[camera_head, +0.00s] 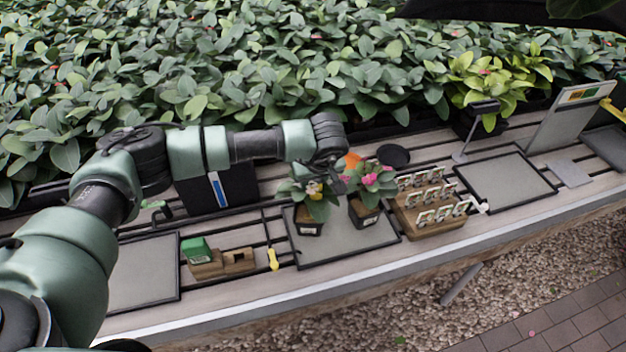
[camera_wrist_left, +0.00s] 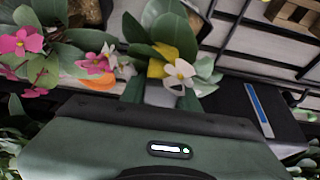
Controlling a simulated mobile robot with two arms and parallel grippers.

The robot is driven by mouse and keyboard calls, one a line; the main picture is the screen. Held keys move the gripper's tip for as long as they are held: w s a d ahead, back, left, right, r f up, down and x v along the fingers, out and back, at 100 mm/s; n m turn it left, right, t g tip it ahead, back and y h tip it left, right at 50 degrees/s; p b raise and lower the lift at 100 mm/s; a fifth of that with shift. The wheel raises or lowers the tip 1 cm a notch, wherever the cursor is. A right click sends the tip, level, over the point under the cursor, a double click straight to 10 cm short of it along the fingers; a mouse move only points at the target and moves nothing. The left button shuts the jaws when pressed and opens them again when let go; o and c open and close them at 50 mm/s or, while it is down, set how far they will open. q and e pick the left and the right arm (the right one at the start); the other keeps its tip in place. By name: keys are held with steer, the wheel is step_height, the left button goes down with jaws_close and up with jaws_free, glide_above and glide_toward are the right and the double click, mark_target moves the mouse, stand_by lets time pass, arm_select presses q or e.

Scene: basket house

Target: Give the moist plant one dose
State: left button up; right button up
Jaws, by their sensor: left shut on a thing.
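Two potted plants stand on the middle grey tray (camera_head: 345,238): one with yellow and white flowers (camera_head: 313,205) on the left, one with pink flowers (camera_head: 366,192) on the right. In the left wrist view the yellow-white flower (camera_wrist_left: 178,72) and the pink flowers (camera_wrist_left: 22,40) are close to my gripper. I cannot tell which plant is moist. The orange also shows in the left wrist view (camera_wrist_left: 98,80). My right gripper is not in view.
A wooden holder (camera_head: 238,259) has a green block (camera_head: 196,249) and an empty slot. A yellow-handled tool (camera_head: 273,258) lies beside it. A wooden rack of white tags (camera_head: 430,212) stands right of the plants. The left tray (camera_head: 142,270) and right tray (camera_head: 505,182) are bare.

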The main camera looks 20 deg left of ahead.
arm_select(q)
steer(key=shift+r+p, duration=0.55)
steer(key=shift+r, duration=0.4)
steer(key=shift+r+p, duration=1.05)
steer(key=shift+r, duration=1.5)
